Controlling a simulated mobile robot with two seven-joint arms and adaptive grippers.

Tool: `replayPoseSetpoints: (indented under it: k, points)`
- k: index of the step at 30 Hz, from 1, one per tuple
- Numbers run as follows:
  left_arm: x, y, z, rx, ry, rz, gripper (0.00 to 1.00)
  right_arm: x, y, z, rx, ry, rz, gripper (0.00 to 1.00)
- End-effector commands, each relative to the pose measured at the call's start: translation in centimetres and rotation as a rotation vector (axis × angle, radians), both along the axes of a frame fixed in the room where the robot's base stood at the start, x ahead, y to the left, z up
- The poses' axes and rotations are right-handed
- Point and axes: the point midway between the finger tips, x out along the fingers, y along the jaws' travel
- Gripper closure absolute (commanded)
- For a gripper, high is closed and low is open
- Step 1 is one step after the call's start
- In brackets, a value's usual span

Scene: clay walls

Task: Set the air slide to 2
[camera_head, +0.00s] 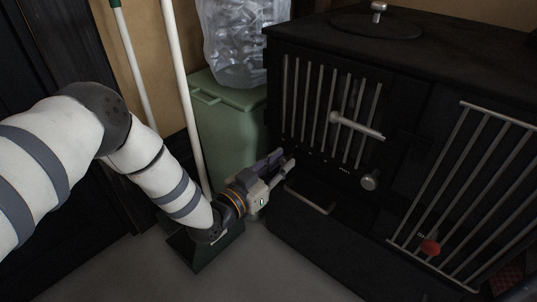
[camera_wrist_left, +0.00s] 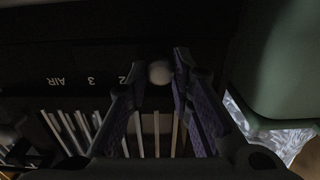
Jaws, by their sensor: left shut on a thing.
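The air slide's round pale knob (camera_wrist_left: 158,73) sits on the dark front of the black stove (camera_head: 320,229). In the left wrist view the marks "AIR" (camera_wrist_left: 61,81), "3" (camera_wrist_left: 91,81) and a partly covered "2" (camera_wrist_left: 122,79) show upside down. The knob is to the right of the "2" there. My left gripper (camera_head: 284,162) is at the stove's left front edge. In the left wrist view its fingers (camera_wrist_left: 160,78) are on either side of the knob and shut on it. In the head view the knob cannot be made out. My right gripper is out of view.
A barred stove door with a pale handle (camera_head: 356,125) is above the slide. A round knob (camera_head: 369,181) and an open barred door (camera_head: 464,190) are to the right. A green bin (camera_head: 230,125) with a clear bag (camera_head: 240,40) and long poles (camera_head: 183,80) stand at left.

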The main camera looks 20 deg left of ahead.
Motion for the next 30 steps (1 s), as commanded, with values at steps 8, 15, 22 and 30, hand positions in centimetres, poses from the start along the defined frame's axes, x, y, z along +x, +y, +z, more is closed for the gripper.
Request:
replayPoseSetpoints:
  k: [8, 15, 22, 30]
  points:
    - [-1.6, -4.2, 0.0, 0.001, 0.005, -0.004, 1.00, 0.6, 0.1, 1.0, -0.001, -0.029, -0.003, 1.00]
    - [-1.7, -4.3, -0.1, 0.002, 0.005, -0.002, 1.00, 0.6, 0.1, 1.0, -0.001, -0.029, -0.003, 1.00]
    - [-1.7, -4.2, -0.1, 0.002, 0.005, -0.002, 0.60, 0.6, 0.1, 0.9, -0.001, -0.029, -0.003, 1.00]
    - [-2.0, -4.1, -0.1, 0.001, 0.004, -0.002, 0.60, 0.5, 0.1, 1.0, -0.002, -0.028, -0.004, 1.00]
